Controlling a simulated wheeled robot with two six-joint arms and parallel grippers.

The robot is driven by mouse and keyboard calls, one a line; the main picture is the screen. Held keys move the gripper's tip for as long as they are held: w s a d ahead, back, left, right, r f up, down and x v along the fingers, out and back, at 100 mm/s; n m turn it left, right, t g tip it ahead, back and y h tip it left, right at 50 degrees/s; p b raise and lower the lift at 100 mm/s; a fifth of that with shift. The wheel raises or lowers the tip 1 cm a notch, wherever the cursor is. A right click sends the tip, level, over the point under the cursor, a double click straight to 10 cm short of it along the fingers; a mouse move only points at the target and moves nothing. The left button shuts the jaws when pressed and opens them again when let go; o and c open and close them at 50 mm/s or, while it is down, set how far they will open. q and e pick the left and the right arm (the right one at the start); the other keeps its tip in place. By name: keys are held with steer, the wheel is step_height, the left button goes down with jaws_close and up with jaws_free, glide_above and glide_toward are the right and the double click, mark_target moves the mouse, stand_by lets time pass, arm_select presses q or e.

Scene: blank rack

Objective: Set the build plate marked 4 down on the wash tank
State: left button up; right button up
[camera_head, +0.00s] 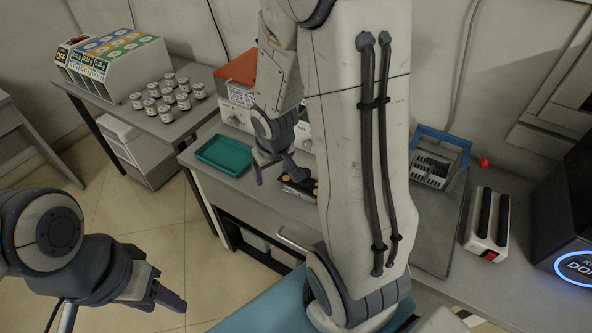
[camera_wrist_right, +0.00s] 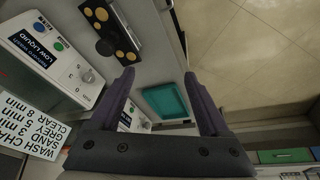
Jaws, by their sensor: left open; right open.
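My right gripper (camera_head: 277,174) is open and empty above the bench, and its spread fingers also show in the right wrist view (camera_wrist_right: 159,76). I can read no number 4 on anything. White wash units stand at the back: one with an orange top (camera_head: 240,68), and a panel reading "LOW LIQUID" in the right wrist view (camera_wrist_right: 52,58). My right arm hides part of them. My left gripper (camera_head: 168,292) is open and empty, low over the floor.
A teal tray (camera_head: 224,154) lies at the bench's left end. A blue-handled rack (camera_head: 440,152) and a white block with black bars (camera_head: 487,222) are right of my arm. Several jars (camera_head: 167,92) stand on the left table. The floor (camera_head: 130,210) at left is clear.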

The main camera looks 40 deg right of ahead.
mark_target(309, 175)
steer(key=d+f+m, duration=0.1)
steer(key=d+f, duration=0.1)
steer(key=d, duration=0.2)
steer(key=d+f+m+b, duration=0.1)
steer(key=d+f, duration=0.2)
steer(key=d, duration=0.1)
steer(key=d+f+m, duration=0.1)
steer(key=d+f, duration=0.2)
steer(key=d, duration=0.1)
steer(key=shift+w+d+f+t, duration=0.15)
steer(key=shift+w+f+t, duration=0.1)
steer(key=shift+t, duration=0.15)
steer(key=shift+h, duration=0.3)
steer(key=shift+w+a+b+x, duration=0.15)
steer(key=shift+w+x, duration=0.05)
steer(key=shift+x, duration=1.25)
steer(key=shift+w+a+b+x, duration=0.15)
steer(key=shift+x, duration=1.3)
steer(key=shift+r, duration=0.15)
jaws_close()
